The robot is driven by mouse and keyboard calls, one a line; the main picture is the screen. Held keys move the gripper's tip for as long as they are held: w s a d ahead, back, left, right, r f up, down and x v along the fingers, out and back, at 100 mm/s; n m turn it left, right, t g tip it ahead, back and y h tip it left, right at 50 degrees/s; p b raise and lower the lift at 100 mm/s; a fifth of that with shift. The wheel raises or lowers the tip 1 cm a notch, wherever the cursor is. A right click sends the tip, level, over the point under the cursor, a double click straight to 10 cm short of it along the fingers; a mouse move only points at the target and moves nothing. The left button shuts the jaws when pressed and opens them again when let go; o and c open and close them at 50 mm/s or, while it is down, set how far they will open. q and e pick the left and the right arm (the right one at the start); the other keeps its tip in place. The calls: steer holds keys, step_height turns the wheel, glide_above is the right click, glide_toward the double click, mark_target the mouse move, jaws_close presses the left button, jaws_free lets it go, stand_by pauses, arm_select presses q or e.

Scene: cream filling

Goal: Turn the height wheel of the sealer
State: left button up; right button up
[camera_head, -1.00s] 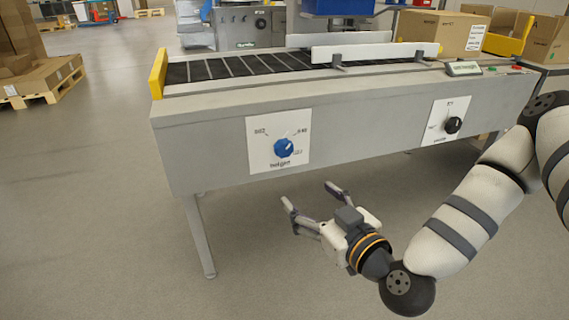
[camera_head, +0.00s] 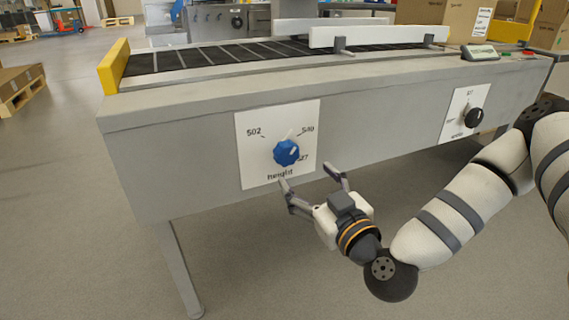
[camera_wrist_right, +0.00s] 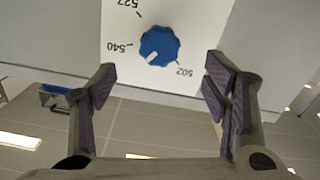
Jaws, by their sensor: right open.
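The height wheel (camera_head: 286,153) is a blue knob with a white pointer mark on a white plate (camera_head: 256,131) labelled "height", with marks 502, 540 and 527. The plate is on the front of the grey sealer (camera_head: 160,150). In the right wrist view the wheel (camera_wrist_right: 159,46) shows upside down, between and beyond the fingertips. My right gripper (camera_head: 310,178) is open and empty, just below and to the right of the wheel in the head view, apart from it. It also shows in the right wrist view (camera_wrist_right: 157,78). My left gripper is not in view.
A second, black knob (camera_head: 474,118) is on a white plate farther right on the sealer front. Above are a conveyor (camera_head: 215,56) with a yellow end piece (camera_head: 113,66), a white guide rail (camera_head: 375,35) and cardboard boxes (camera_head: 435,14). The floor below is clear.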

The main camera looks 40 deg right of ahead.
mark_target(289, 157)
steer(key=b+x, duration=0.3)
steer(key=x, duration=0.6)
steer(key=shift+w+d+f, duration=0.1)
steer(key=shift+w, duration=0.05)
steer(key=shift+w+d, duration=0.1)
steer(key=shift+w, duration=0.35)
steer(key=c, duration=1.2)
